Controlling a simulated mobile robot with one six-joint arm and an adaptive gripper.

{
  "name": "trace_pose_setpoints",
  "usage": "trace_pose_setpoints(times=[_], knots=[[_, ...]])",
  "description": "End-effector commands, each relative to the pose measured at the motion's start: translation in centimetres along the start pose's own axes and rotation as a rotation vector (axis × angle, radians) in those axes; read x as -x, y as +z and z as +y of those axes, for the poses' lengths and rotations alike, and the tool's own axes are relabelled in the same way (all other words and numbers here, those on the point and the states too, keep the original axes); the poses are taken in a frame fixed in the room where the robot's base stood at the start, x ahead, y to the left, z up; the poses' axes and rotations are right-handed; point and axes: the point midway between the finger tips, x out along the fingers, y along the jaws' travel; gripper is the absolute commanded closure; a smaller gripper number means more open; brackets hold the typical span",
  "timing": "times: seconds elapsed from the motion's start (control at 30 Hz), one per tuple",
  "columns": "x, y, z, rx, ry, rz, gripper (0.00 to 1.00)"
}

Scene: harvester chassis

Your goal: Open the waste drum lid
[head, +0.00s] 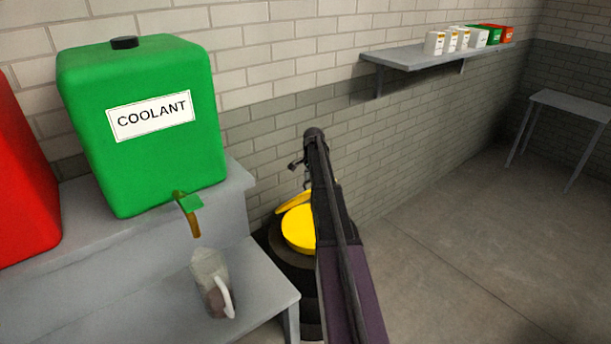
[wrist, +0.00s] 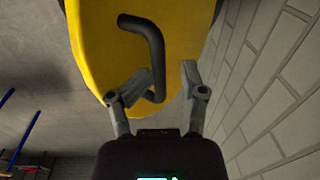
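The waste drum (head: 290,268) is dark and stands against the wall, partly hidden behind my arm in the head view. Its yellow lid (head: 300,232) shows on top as a disc, with a second yellow strip just behind it. I cannot tell how far the lid is raised. In the wrist view the yellow lid (wrist: 95,45) fills the upper middle, with a bent black handle (wrist: 155,50). My gripper (wrist: 164,84) is open, its fingers on either side of the handle's lower part. A gap shows at the right finger; contact at the left finger is unclear.
A grey stepped stand (head: 262,290) left of the drum holds a green coolant tank (head: 145,165) and a jug (head: 208,268). A wall shelf (head: 410,58) with small boxes is at the upper right.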

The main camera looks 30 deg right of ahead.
Motion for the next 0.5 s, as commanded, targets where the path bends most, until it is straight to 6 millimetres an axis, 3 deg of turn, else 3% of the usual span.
trace_pose_setpoints(times=[0.5], knots=[[-4.2, 0.0, 6.0, -0.001, -0.001, 0.001, 0.49]])
